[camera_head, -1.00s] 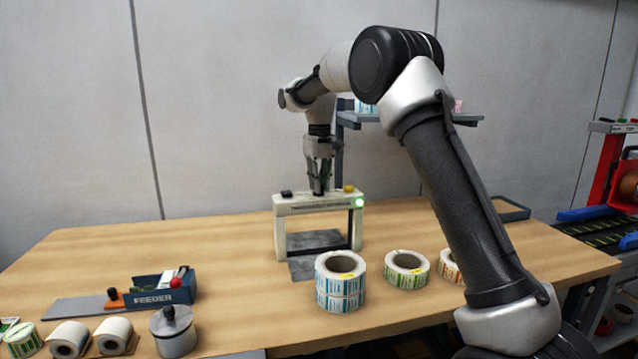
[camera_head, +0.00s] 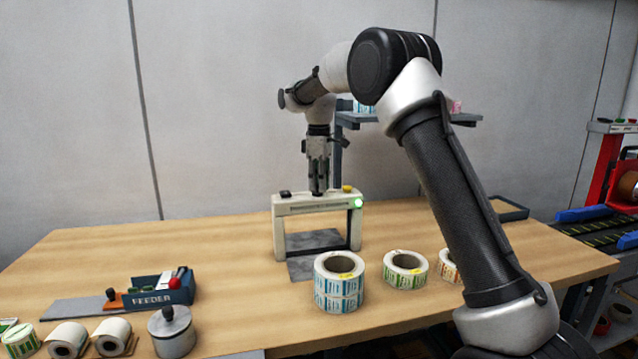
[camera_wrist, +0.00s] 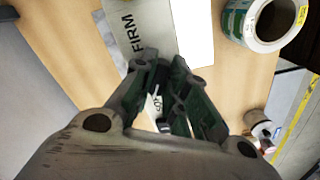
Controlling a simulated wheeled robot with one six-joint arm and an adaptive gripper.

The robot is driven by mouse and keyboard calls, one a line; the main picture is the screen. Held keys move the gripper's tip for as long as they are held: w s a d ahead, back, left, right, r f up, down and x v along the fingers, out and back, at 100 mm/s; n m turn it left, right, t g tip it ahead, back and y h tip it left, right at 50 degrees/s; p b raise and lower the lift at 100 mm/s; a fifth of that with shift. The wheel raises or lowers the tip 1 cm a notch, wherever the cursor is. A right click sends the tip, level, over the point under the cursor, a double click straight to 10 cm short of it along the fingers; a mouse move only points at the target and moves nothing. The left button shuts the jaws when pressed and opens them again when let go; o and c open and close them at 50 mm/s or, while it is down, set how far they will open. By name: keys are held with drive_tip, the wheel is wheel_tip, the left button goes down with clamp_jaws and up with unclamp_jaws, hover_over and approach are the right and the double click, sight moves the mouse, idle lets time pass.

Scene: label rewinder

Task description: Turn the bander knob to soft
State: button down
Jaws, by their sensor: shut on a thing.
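The bander (camera_head: 283,235) is a cream arch-shaped machine standing on the table, with a grey plate beneath. My gripper (camera_head: 319,188) points straight down onto the middle of its top bar. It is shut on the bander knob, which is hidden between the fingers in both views. In the wrist view my gripper (camera_wrist: 168,92) covers the knob, and the bander's top (camera_wrist: 140,38) shows the word FIRM on one side. Part of another word, seemingly starting with S, shows between the fingers. I cannot read the knob's pointer.
A black part (camera_head: 285,194), a yellow button (camera_head: 347,188) and a lit green lamp (camera_head: 358,203) are on the bander. A label roll stack (camera_head: 339,290) stands in front, with another roll (camera_head: 405,270) to its right. The feeder (camera_head: 160,290) is at left.

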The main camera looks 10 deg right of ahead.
drive_tip(key=shift+r+n, duration=0.1)
drive_tip(key=shift+n, duration=0.2)
drive_tip(key=c, duration=1.4)
unclamp_jaws()
wheel_tip(320, 180, up, 12)
drive_tip(key=shift+f, duration=0.1)
